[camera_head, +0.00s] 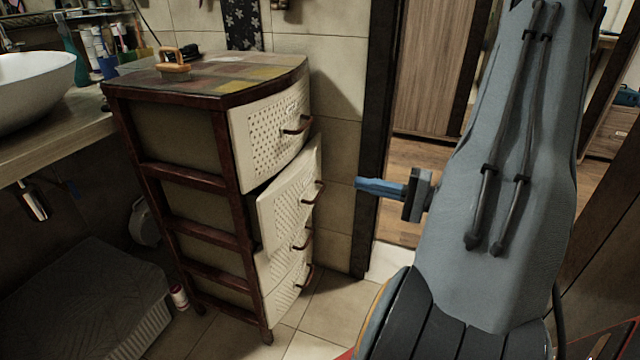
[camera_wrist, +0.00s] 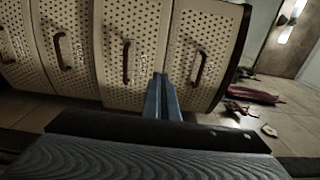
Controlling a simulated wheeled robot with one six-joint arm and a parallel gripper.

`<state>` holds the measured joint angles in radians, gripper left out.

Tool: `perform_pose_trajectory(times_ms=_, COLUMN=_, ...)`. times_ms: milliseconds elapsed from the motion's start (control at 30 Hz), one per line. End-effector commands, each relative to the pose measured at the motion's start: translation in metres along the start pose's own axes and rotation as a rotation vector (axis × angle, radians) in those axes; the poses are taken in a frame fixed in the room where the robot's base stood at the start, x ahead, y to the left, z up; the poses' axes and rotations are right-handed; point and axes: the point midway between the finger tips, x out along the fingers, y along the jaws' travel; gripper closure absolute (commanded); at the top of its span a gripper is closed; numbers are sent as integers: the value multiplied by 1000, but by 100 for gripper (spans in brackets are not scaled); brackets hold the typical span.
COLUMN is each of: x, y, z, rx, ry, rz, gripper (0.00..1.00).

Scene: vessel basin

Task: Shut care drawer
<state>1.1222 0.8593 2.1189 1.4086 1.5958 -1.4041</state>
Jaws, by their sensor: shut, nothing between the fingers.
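A dark wood cabinet (camera_head: 222,150) holds several cream perforated drawers with brown handles. The top drawer (camera_head: 268,138) sits close to its frame. The second drawer (camera_head: 285,205) stands out past it, with a dark gap along its upper edge. The frames do not show which one is called the care drawer. My gripper (camera_head: 358,184), with blue fingers, is to the right of the second drawer's handle, apart from it. In the wrist view my gripper (camera_wrist: 160,80) is shut and empty, pointing at the drawer fronts, between two handles (camera_wrist: 126,62) (camera_wrist: 198,68).
A wooden-handled brush (camera_head: 173,65) lies on the cabinet top. A basin (camera_head: 35,85) and bottles stand on the counter at left. A grey hamper (camera_head: 85,300) is on the floor below. A dark door frame (camera_head: 375,130) is behind my gripper. Tiled floor is clear before the cabinet.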

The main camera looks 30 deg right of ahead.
Motion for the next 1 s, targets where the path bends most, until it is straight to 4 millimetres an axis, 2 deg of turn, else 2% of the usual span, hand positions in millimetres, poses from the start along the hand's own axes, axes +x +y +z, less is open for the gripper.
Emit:
perform_pose_trajectory(times_ms=167, x=15, y=-1, z=1, rx=-8, ry=-2, rz=-3, gripper=100)
perform_pose_trajectory(times_ms=700, x=114, y=0, z=1, rx=-6, ry=-3, rz=-2, gripper=100)
perform_pose_trajectory(times_ms=833, x=129, y=0, z=1, rx=-6, ry=-2, rz=-2, gripper=100)
perform_pose_trajectory(times_ms=1000, x=138, y=-1, z=0, rx=-5, ry=0, rz=-2, gripper=100)
